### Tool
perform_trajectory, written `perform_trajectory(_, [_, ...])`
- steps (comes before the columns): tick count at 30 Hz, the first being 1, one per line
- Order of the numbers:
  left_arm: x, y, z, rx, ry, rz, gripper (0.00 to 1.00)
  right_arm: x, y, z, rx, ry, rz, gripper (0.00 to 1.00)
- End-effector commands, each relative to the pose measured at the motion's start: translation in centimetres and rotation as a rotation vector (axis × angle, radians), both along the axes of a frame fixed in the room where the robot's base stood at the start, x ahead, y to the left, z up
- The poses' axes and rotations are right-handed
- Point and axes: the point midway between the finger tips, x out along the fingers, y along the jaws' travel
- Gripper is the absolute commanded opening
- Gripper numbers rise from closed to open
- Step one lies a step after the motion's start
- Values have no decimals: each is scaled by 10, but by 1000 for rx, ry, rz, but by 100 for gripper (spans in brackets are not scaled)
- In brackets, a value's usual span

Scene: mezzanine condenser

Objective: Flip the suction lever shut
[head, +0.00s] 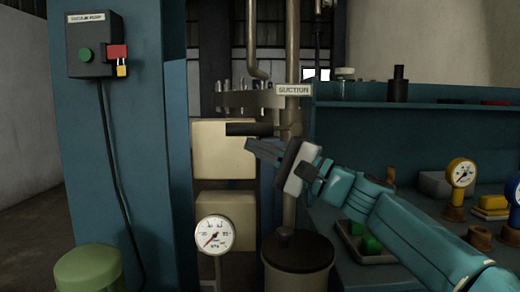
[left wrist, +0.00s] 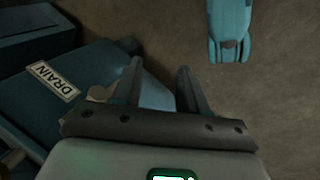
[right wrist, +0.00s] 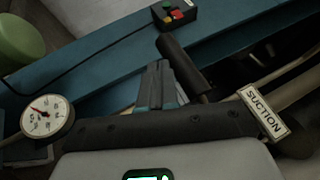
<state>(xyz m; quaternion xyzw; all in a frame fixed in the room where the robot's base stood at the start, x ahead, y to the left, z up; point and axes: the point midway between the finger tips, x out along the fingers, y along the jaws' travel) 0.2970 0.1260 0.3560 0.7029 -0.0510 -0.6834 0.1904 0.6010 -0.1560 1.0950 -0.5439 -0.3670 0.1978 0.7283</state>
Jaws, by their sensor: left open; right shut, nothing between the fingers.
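The suction lever (head: 250,129) is a dark, thick handle that sticks out level to the left from the upright pipe, below the SUCTION sign (head: 293,90). In the right wrist view the lever (right wrist: 183,62) lies just right of my fingertips. My right gripper (head: 250,146) is shut and empty, its tips just below the lever in the head view; it also shows in the right wrist view (right wrist: 160,72). I cannot tell whether it touches the lever. My left gripper (left wrist: 159,68) is open and empty, above the floor near a DRAIN sign (left wrist: 53,81).
A pressure gauge (head: 214,234) stands low left of the pipe. A blue column with a switch box (head: 95,45) is at left, beside a green stool (head: 88,268). A blue bench (head: 420,150) with gauges and parts fills the right. A dark round vessel (head: 298,262) stands below the pipe.

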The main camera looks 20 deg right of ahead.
Motion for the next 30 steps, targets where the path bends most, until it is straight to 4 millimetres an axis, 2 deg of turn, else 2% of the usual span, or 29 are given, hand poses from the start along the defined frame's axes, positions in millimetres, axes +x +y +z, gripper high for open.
perform_trajectory(8, [8, 8, -50, 6, -14, 34, 43, -2, 0, -52, 1, 1, -1, 0])
perform_trajectory(9, [10, 8, -43, 7, -19, 34, 43, -11, -11, -46, 1, 0, -5, 0])
perform_trajectory(18, [17, 9, -49, 11, -46, 35, 43, -52, -53, -68, 0, 1, -4, 0])
perform_trajectory(24, [18, 9, -50, 12, -48, 35, 43, -64, -65, -75, 0, 1, -2, 0])
perform_trajectory(30, [18, 9, -50, 12, -48, 35, 43, -66, -66, -76, -1, 1, -1, 0])
